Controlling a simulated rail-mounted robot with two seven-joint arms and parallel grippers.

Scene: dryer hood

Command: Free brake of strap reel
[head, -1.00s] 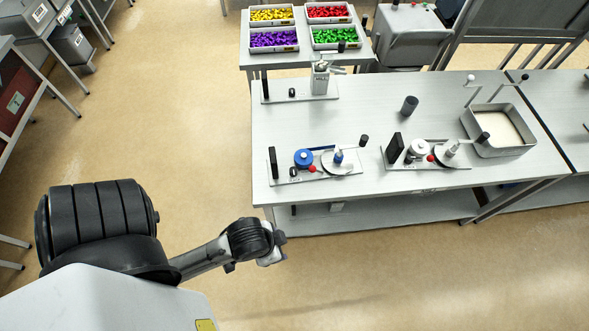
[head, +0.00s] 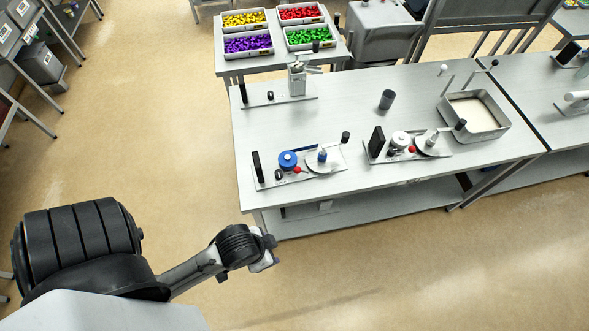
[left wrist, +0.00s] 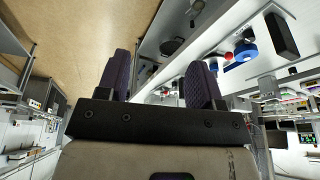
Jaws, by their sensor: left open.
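A station with a blue reel (head: 288,159), a red knob (head: 297,170) and a silver disc with a blue-based post (head: 322,157) sits at the table's near left. A similar station to its right has a white reel (head: 400,139) and a red knob (head: 412,150). I cannot tell which one is the strap reel or what state its brake is in. My left gripper (head: 265,260) is in front of the table's near left edge, apart from both stations. In the left wrist view its two fingers (left wrist: 158,82) are apart with nothing between them; the blue reel (left wrist: 238,51) shows beyond. My right gripper is not in view.
The grey table (head: 350,100) also holds a dark cylinder (head: 386,100), a metal tray (head: 474,114) and another fixture (head: 297,80) at the back left. Bins of coloured pieces (head: 248,44) stand on a table behind. The floor left of the table is clear.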

